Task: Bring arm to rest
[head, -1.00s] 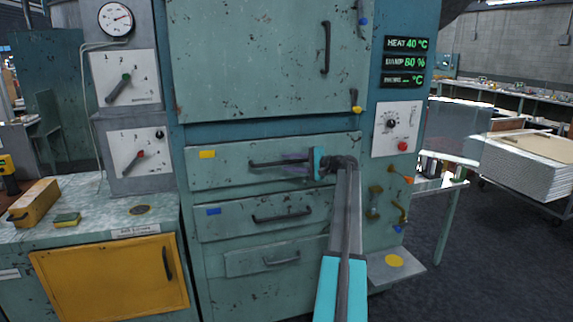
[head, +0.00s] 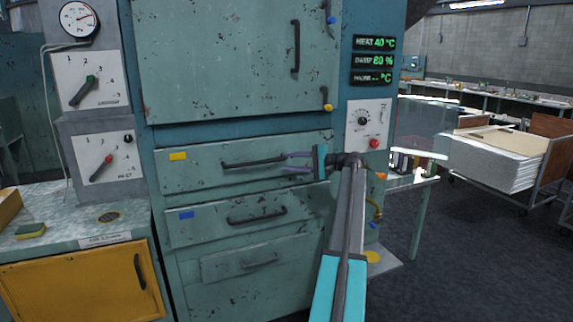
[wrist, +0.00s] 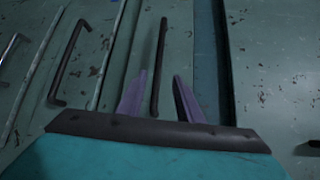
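My gripper (head: 290,162) is in front of the upper drawer (head: 190,183), the one with the yellow label. Its two purple fingers are apart and empty. In the head view the fingertips are by the right end of the dark drawer handle (head: 245,163). In the wrist view my gripper (wrist: 160,85) shows its fingers spread, with the handle (wrist: 161,60) appearing between them and clear of both. I cannot tell the exact depth gap to the handle. My arm reaches up from the bottom of the head view.
A blue-labelled drawer (head: 215,225) sits below, all shut. A control panel (head: 368,125) with a knob and red button is right of my gripper. A yellow-doored cabinet (head: 85,290) stands at left. A sheet-stacked cart (head: 490,160) is at far right, with open dark floor before it.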

